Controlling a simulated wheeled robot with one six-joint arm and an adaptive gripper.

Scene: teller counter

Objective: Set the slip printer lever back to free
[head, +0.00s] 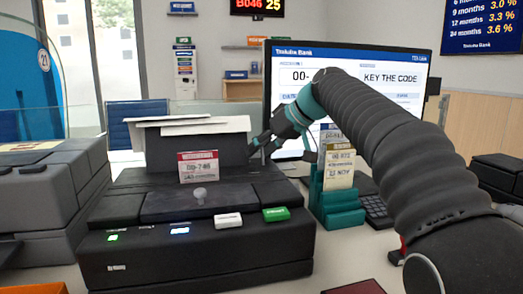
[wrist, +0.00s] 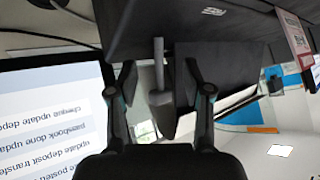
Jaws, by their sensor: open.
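The black slip printer (head: 195,247) stands on the counter at centre left, with white paper (head: 205,126) at its back and a red-topped slip (head: 198,166) standing on it. A grey lever (wrist: 158,52) sticks out from the dark printer body in the wrist view. My gripper (head: 262,146) is at the printer's right rear side in the head view. In the wrist view my gripper (wrist: 160,72) is open, with one finger on each side of the lever. Whether a finger touches it, I cannot tell. The lever is not clearly visible in the head view.
A monitor (head: 395,72) stands behind my arm. A teal holder (head: 340,217) with slips stands right of the printer, close below my arm. A keyboard (head: 376,211) is beside it. A grey machine (head: 55,200) stands at the left.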

